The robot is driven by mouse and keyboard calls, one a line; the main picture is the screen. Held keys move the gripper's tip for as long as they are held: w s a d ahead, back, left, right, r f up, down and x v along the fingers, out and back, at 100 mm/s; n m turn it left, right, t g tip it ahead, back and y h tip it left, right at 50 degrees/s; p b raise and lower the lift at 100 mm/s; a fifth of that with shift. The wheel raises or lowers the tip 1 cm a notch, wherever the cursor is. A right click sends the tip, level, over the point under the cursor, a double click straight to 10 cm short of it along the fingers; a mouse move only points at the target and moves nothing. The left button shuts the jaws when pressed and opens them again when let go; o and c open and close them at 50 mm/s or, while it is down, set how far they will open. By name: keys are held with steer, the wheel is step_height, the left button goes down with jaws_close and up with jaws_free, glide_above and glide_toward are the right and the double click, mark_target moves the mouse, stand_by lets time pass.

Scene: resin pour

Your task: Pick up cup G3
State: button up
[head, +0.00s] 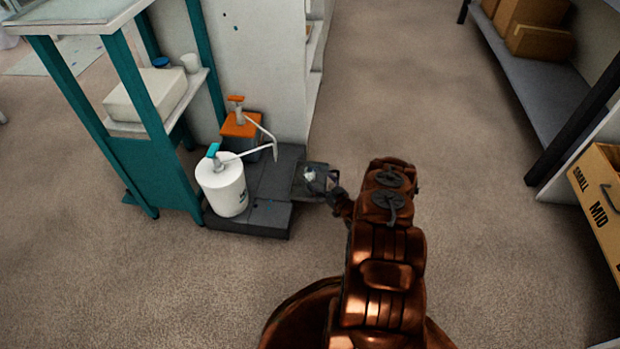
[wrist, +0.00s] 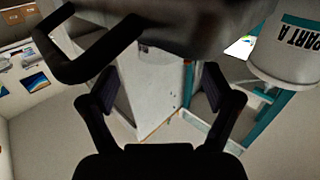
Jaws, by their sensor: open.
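My gripper (wrist: 160,92) is open in the wrist view, with its two dark fingers apart and no clear object between them. In the head view my gripper (head: 322,181) is small, at the right end of the dark grey stepped stand (head: 265,217). A small pale, glassy-looking patch shows there among the fingers. I cannot tell whether it is cup G3, and no G3 label can be read in either view.

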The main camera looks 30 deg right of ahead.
mark_target(314, 175)
steer(key=shift+w+a+f+b, duration=0.1)
steer(key=shift+w+b, duration=0.55)
steer(key=shift+w, duration=0.75)
steer(key=shift+w+a+f+b, duration=0.1)
steer(key=shift+w+b, duration=0.55)
steer(key=shift+w, duration=0.7)
steer(key=c, duration=1)
steer(key=shift+s+r, duration=0.1)
